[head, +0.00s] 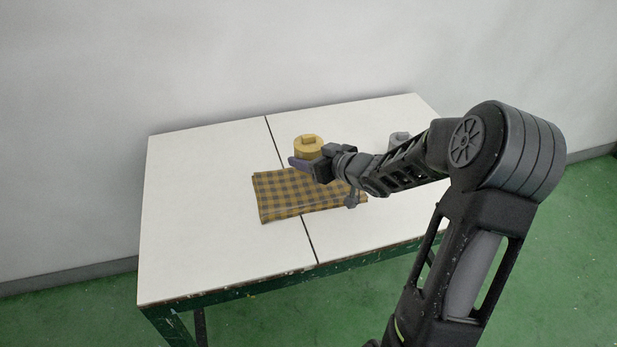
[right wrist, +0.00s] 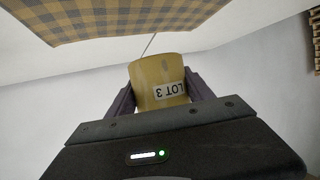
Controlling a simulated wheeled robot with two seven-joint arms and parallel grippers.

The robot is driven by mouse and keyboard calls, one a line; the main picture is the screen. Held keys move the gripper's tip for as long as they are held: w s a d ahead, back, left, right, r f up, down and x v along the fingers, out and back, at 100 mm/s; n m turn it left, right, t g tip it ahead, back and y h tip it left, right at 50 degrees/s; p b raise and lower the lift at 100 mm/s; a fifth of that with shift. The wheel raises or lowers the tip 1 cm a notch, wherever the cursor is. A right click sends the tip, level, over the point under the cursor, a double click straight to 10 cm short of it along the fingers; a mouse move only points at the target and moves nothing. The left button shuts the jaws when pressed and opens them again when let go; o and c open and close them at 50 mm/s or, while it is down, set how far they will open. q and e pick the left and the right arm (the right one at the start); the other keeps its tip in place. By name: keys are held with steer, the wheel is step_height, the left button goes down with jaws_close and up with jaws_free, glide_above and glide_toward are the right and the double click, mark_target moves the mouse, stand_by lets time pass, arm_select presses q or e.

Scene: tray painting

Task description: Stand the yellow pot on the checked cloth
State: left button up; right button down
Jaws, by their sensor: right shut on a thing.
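In the right wrist view the pot (right wrist: 158,75) sits between the two purple fingers, with a "LOT 3" label upside down. The checked cloth (head: 285,198), brown and dark, lies flat on the table; it also shows at the top of the right wrist view (right wrist: 120,18). I cannot tell whether the pot is raised. My left gripper is out of view.
A grey object (head: 398,139) stands behind my right forearm, partly hidden. The white table (head: 200,210) is clear on the left, with a dark seam across its middle. A brown slatted thing (right wrist: 315,42) is cut off at the right wrist view's edge.

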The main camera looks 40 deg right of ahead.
steer(key=shift+f, duration=0.7)
steer(key=shift+f+b, duration=0.35)
steer(key=shift+f, duration=1.5)
steer(key=shift+f, duration=0.1)
steer(key=shift+f+b, duration=0.45)
steer(key=shift+f, duration=0.05)
steer(key=shift+c, duration=2)
jaws_free()
